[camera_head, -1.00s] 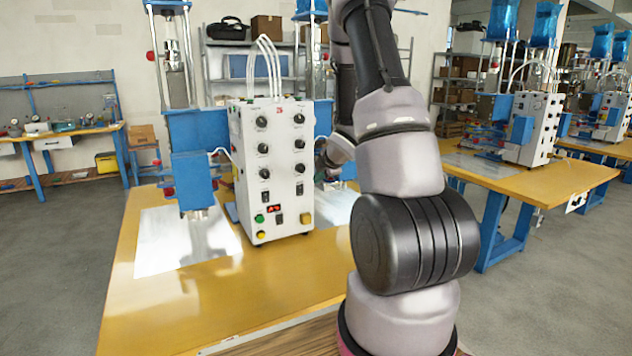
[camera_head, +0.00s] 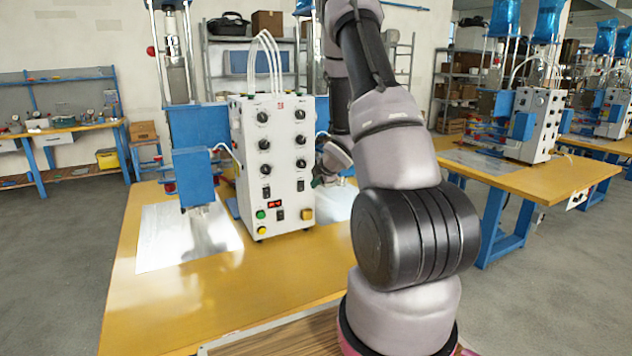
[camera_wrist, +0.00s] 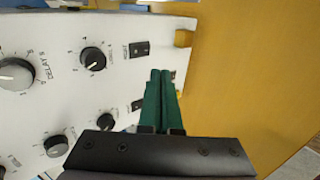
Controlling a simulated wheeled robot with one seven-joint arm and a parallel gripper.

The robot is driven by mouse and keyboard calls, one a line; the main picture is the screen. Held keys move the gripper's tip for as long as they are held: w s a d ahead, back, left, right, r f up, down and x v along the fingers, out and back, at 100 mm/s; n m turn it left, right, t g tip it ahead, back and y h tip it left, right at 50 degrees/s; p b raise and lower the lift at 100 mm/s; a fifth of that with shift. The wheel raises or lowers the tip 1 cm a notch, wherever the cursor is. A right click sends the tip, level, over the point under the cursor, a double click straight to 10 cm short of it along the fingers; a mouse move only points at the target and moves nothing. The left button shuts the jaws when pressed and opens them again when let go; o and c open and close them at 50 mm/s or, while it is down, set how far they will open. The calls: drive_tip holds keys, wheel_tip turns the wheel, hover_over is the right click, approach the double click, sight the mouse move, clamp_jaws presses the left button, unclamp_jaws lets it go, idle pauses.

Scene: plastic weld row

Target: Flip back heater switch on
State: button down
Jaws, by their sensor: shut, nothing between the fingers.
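The white control box (camera_head: 246,150) stands on the yellow table, with knobs and switches on its front. Two small dark rocker switches sit side by side below the knobs, left (camera_head: 266,193) and right (camera_head: 300,185); I cannot read which is the back heater's.
A blue press unit (camera_head: 194,178) stands left of the box. The front of the table (camera_head: 240,290) is clear.

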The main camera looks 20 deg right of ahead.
sight(301, 186)
drive_tip(key=w+f, duration=0.1)
drive_tip(key=w, duration=0.1)
drive_tip(key=w+f, duration=0.2)
drive_tip(key=w, duration=0.1)
drive_tip(key=w+f, duration=0.1)
drive_tip(key=w, duration=0.2)
drive_tip(key=shift+w+a+f, duration=0.15)
drive_tip(key=shift+f, duration=0.1)
drive_tip(key=shift+w, duration=0.1)
drive_tip(key=shift+r, duration=0.1)
drive_tip(key=shift+w+r, duration=0.1)
drive_tip(key=shift+r, duration=0.6)
